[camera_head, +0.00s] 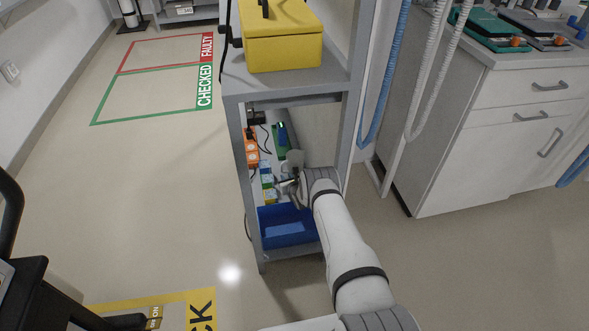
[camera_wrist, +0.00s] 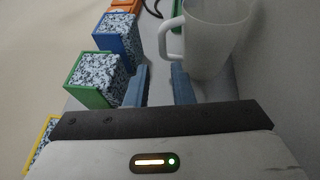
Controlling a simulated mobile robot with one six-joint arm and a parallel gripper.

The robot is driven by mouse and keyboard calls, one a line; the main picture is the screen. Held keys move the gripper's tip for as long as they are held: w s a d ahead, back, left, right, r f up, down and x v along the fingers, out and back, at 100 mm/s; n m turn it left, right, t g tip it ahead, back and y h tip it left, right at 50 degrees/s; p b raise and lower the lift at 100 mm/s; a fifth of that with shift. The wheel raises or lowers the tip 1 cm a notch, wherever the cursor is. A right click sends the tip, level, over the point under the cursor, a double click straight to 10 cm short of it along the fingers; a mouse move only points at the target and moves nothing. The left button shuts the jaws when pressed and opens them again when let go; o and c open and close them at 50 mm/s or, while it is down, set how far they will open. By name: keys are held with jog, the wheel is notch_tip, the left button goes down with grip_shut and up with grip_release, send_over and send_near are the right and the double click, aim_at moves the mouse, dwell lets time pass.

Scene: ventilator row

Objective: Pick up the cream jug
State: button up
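The cream jug (camera_wrist: 218,38) is a pale, whitish vessel, upright at the upper right of the wrist view. Its looped handle (camera_wrist: 168,40) points left and ends just beyond my right fingertip. In the head view the jug (camera_head: 295,157) is a small pale round shape on the lower shelf of the grey stand, just beyond my gripper (camera_head: 287,186). In the wrist view my gripper (camera_wrist: 159,78) is open, its two blue-grey fingers apart with nothing visible between them. The jug's lower part is partly hidden by the right finger and gripper body.
Small boxes with speckled faces, blue (camera_wrist: 117,38), green (camera_wrist: 95,78) and yellow (camera_wrist: 43,142), stand left of my fingers. A blue bin (camera_head: 264,228) sits at the shelf's near end. A yellow case (camera_head: 283,45) rests on the deck above. Stand posts flank my arm.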

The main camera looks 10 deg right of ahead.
aim_at(282, 170)
jog(key=shift+w+f+b, duration=0.55)
jog(key=shift+w+b, duration=0.15)
jog(key=shift+b, duration=2.1)
jog(key=shift+w+b, duration=0.1)
jog(key=shift+b, duration=0.5)
jog(key=shift+w+a+b, duration=0.1)
jog(key=shift+w+b, duration=0.05)
jog(key=shift+b, duration=0.95)
jog(key=shift+w, duration=0.1)
jog(key=b+x, duration=0.3)
jog(key=x, duration=0.1)
jog(key=shift+f+b, duration=0.2)
jog(key=shift+b, duration=0.1)
jog(key=shift+w, duration=0.45)
grip_shut()
